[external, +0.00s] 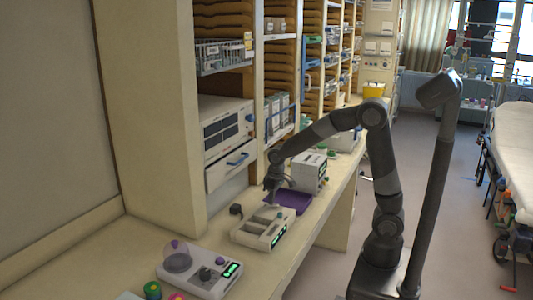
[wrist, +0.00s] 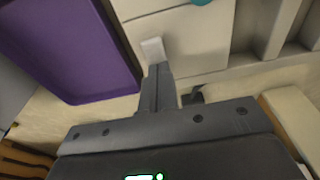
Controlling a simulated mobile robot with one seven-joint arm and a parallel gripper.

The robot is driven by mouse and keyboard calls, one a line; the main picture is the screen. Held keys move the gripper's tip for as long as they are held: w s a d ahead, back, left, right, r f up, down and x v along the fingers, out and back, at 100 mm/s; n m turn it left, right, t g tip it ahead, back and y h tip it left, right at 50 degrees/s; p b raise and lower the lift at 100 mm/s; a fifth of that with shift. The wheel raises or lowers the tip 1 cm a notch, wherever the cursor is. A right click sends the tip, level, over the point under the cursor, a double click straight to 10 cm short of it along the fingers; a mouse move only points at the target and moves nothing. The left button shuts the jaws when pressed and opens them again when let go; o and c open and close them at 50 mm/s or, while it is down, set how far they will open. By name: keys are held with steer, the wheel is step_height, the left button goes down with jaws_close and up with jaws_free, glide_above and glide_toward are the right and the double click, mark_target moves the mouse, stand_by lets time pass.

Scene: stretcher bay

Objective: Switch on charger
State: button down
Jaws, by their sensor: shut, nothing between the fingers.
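A cream desktop unit with shallow bays and a green lit display (external: 264,229) stands on the counter; it appears to be the charger. In the wrist view its pale top (wrist: 195,40) fills the upper middle, with a teal knob (wrist: 201,2) at the top edge. My gripper (external: 271,198) is over the unit's far end, pointing down. In the wrist view the fingers (wrist: 158,72) are shut together and empty. A small white tab (wrist: 153,50) shows just beyond the fingertips; I cannot tell whether they touch it. The unit's switch state is not readable.
A purple tray (external: 290,202) lies just behind the unit, and a white box with a display (external: 311,173) stands beyond it. A console with a clear dome (external: 200,270) sits nearer the camera. Shelving (external: 228,130) rises along the back of the counter.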

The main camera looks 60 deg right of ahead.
steer(key=shift+s+f, duration=0.2)
steer(key=shift+s, duration=0.85)
step_height(320, 180, up, 14)
steer(key=s, duration=0.1)
steer(key=shift+s, duration=0.3)
steer(key=shift+r, duration=0.1)
